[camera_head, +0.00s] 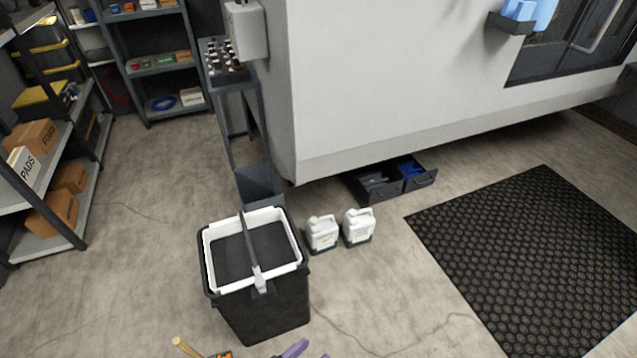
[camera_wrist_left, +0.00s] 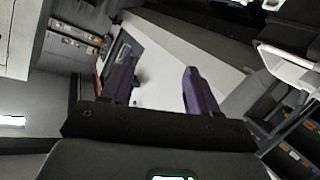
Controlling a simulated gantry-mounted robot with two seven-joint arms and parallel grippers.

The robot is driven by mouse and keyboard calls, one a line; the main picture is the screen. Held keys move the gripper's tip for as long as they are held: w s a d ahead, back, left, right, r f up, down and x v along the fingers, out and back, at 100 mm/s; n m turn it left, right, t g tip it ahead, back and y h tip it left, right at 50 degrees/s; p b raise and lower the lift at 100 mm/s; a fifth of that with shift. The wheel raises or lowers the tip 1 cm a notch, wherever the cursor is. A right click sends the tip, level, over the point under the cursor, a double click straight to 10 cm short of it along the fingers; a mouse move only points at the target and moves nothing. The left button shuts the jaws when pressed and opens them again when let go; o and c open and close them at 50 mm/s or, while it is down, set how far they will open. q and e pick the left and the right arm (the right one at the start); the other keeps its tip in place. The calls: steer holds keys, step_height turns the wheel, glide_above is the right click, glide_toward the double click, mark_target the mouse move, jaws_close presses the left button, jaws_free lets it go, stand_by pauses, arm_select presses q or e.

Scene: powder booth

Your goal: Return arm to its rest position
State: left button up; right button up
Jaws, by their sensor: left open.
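My left gripper (camera_wrist_left: 159,72) shows in the left wrist view with its two purple fingers spread wide apart. Nothing is between them; a pale surface lies beyond. In the head view, a purple piece (camera_head: 294,348) like a gripper finger pokes in at the bottom edge, in front of the black bin. Most of it is cut off, and I cannot tell which arm it belongs to. My right gripper cannot be made out for certain.
A black bin with a white rim (camera_head: 207,262) stands at centre front, beside two white jugs (camera_head: 322,233) (camera_head: 358,227). A wooden handle (camera_head: 187,347) shows at the bottom edge. Shelving (camera_head: 50,245) stands left, a large white machine (camera_head: 400,80) behind, a black mat (camera_head: 540,260) right.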

arm_select(q)
steer(key=s+a+r+n+g+y+p, duration=0.1)
steer(key=s+a+r+n+g+y, duration=0.15)
steer(key=a+y, duration=0.45)
steer(key=s+a+r+n+g+y+p, duration=0.1)
steer(key=s+a+r+y, duration=0.15)
steer(key=a, duration=0.75)
steer(key=s+a+g, duration=0.3)
steer(key=s+g, duration=0.1)
steer(key=s, duration=0.2)
step_height(320, 180, up, 38)
steer(key=p, duration=3.8)
steer(key=shift+d+f+m+y, duration=0.15)
steer(key=shift+f+m+y, duration=0.05)
steer(key=shift+m+y, duration=0.2)
arm_select(e)
step_height(320, 180, up, 41)
steer(key=shift+r, duration=0.2)
arm_select(q)
steer(key=shift+w+t, duration=0.1)
steer(key=shift+t, duration=0.15)
